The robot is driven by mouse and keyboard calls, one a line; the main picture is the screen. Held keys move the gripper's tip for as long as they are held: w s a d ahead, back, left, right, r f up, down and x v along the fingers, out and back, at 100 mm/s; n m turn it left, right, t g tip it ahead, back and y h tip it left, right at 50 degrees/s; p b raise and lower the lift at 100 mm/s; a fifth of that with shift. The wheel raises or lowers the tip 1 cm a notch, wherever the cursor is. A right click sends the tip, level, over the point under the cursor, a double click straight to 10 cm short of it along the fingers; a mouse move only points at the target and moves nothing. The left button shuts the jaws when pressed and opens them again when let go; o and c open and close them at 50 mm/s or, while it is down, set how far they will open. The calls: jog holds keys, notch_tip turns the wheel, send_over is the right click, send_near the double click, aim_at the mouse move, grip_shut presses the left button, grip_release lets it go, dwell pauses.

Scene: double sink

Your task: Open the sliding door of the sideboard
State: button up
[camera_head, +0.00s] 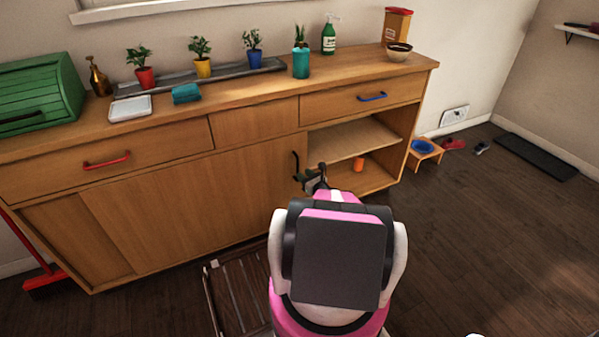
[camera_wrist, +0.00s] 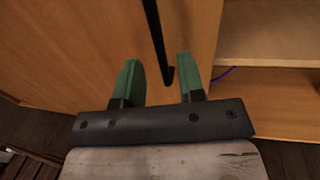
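The wooden sideboard (camera_head: 252,126) stands along the wall. Its sliding door (camera_head: 235,192) covers the lower middle part, and its right edge borders an open shelf bay (camera_head: 352,139). A black vertical handle (camera_head: 295,164) sits near that edge; it also shows in the wrist view (camera_wrist: 156,40). My gripper (camera_head: 311,179) is at the door's right edge, low by the handle. In the wrist view its two green fingers (camera_wrist: 158,80) are apart, with the handle's lower end between them or just beyond. I cannot tell whether they touch it.
A drawer with a red handle (camera_head: 106,162) and one with a blue handle (camera_head: 372,97) are above. An orange cup (camera_head: 359,163) is inside the bay. A slatted wooden rack (camera_head: 238,290) lies on the floor at left.

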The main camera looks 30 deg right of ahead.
jog(key=s, duration=0.3)
jog(key=s+d, duration=0.1)
jog(key=s, duration=0.1)
jog(key=shift+s, duration=0.4)
jog(key=a+r+n+g+y, duration=0.3)
jog(key=a+n+g, duration=1.3)
jog(key=a+n, duration=0.95)
jog(key=r+n+h, duration=0.1)
jog(key=n+h, duration=0.1)
jog(key=r+n+g+h, duration=0.1)
jog(key=r+n+h, duration=0.1)
jog(key=n, duration=0.1)
jog(key=r+n+h, duration=0.2)
jog(key=n, duration=0.1)
jog(key=shift+w+a+g, duration=0.2)
jog(key=shift+w+g, duration=0.1)
